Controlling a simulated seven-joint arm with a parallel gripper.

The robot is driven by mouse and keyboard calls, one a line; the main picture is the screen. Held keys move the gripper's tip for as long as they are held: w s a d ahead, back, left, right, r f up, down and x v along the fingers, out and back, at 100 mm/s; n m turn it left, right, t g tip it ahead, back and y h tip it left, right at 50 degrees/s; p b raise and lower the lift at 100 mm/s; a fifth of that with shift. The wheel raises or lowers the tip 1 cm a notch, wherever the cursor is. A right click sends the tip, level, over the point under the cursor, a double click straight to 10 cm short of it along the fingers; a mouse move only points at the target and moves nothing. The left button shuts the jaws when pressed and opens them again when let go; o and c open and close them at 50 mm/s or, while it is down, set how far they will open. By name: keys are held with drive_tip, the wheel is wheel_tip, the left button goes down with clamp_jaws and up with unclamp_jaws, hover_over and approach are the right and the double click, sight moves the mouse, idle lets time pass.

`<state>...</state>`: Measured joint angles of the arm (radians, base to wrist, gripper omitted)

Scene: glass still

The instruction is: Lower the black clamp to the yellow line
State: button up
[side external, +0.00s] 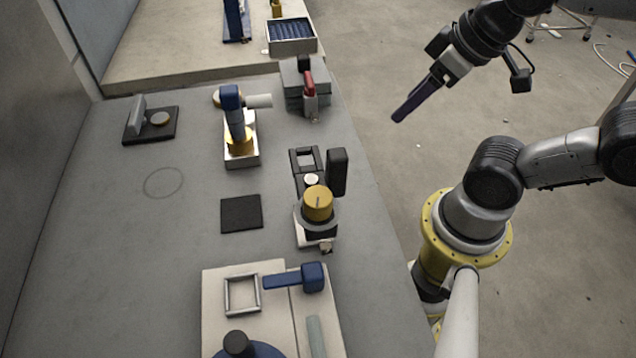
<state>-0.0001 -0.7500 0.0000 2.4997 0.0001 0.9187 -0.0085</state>
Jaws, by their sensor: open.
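My gripper (405,112) hangs over the floor to the right of the bench, open and empty, with its long dark fingers seen nearly edge-on. It is apart from everything on the bench. A black upright block (337,172) stands beside a black frame on the right part of the bench; I cannot tell whether it is the black clamp. A yellow line is not discernible at this size.
The grey bench (130,240) holds a blue-topped device with a yellow collar (238,143), a yellow knob (318,203), a flat black pad (241,213) and a beige board with a blue handle (312,277). A red-handled part (309,83) stands by grey boxes. The left bench is mostly clear.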

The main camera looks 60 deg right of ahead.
wheel_tip(320, 180, up, 8)
drive_tip(key=n+g, duration=0.5)
drive_tip(key=n, duration=0.4)
hover_over(336, 177)
drive_tip(key=w+d, duration=0.1)
drive_tip(key=d, duration=0.1)
drive_tip(key=shift+a+f, duration=0.1)
drive_tip(key=shift+a, duration=0.05)
drive_tip(key=shift+s+a+f, duration=0.2)
drive_tip(key=shift+a+f, duration=0.05)
drive_tip(key=shift+f, duration=0.1)
wheel_tip(336, 177, down, 13)
drive_tip(key=shift+f, duration=0.15)
clamp_jaws()
